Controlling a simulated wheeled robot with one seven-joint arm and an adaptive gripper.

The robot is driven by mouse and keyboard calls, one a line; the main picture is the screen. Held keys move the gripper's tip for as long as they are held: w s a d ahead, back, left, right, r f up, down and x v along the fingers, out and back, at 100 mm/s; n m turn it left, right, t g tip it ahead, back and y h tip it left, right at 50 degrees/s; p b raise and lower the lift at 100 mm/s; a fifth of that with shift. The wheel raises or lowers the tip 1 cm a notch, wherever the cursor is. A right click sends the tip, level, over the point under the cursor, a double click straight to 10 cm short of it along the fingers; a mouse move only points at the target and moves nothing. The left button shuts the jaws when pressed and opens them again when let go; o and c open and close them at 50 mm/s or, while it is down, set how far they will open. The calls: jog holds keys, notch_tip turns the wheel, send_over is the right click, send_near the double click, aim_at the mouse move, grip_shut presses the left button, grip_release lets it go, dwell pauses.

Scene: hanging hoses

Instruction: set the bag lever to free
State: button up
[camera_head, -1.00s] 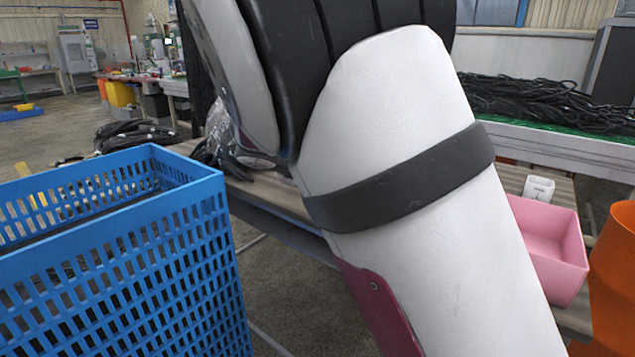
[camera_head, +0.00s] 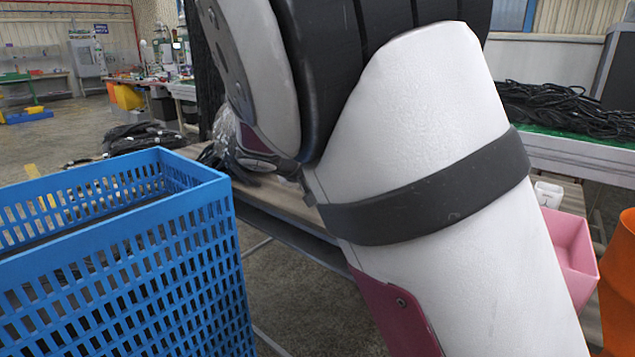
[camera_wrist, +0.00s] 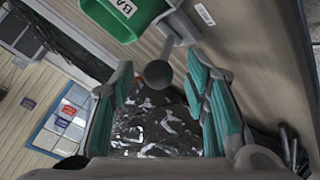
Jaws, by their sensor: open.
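In the wrist view, a lever with a dark grey round knob (camera_wrist: 158,74) hangs from a light grey mount beside a green box (camera_wrist: 128,16). The box carries a white label reading "BA", the rest cut off at the frame edge. My gripper (camera_wrist: 160,68) is open, with its teal-padded fingers on either side of the knob. I see gaps on both sides and cannot tell how far the knob reaches between the fingers. The lever's setting is not readable. In the head view my arm hides the gripper and lever.
Crumpled clear plastic over dark material (camera_wrist: 155,130) lies beyond the fingers. In the head view, a blue perforated crate (camera_head: 120,255) stands at left, a pink bin (camera_head: 572,255) and an orange container (camera_head: 622,285) at right. Dark hoses (camera_head: 570,110) lie on a table behind.

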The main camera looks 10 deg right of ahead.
jog(key=v, duration=1)
jog(key=shift+s+a+r, duration=0.15)
jog(key=shift+a+r, duration=0.05)
jog(key=s+d+f+g+y, duration=0.1)
jog(key=s+d+g, duration=0.1)
jog(key=s+d, duration=0.35)
jog(key=s+d+f+m+g+y, duration=0.1)
jog(key=s+d+g+y, duration=0.15)
jog(key=s, duration=0.65)
jog(key=s+d+f+g, duration=0.1)
jog(key=s+d, duration=0.3)
jog(key=s, duration=0.3)
jog(key=s+a+f+n+g+y, duration=0.1)
jog(key=s+a+f+y, duration=0.1)
jog(key=s, duration=0.9)
jog(key=s+a+f+g+y, duration=0.1)
jog(key=s+a+f+y, duration=0.15)
jog(key=s, duration=0.95)
notch_tip(320, 180, up, 35)
jog(key=d+t+p, duration=0.1)
jog(key=t+p, duration=0.3)
jog(key=p, duration=2.9)
jog(key=shift+f+n, duration=0.2)
jog(key=shift+n, duration=0.1)
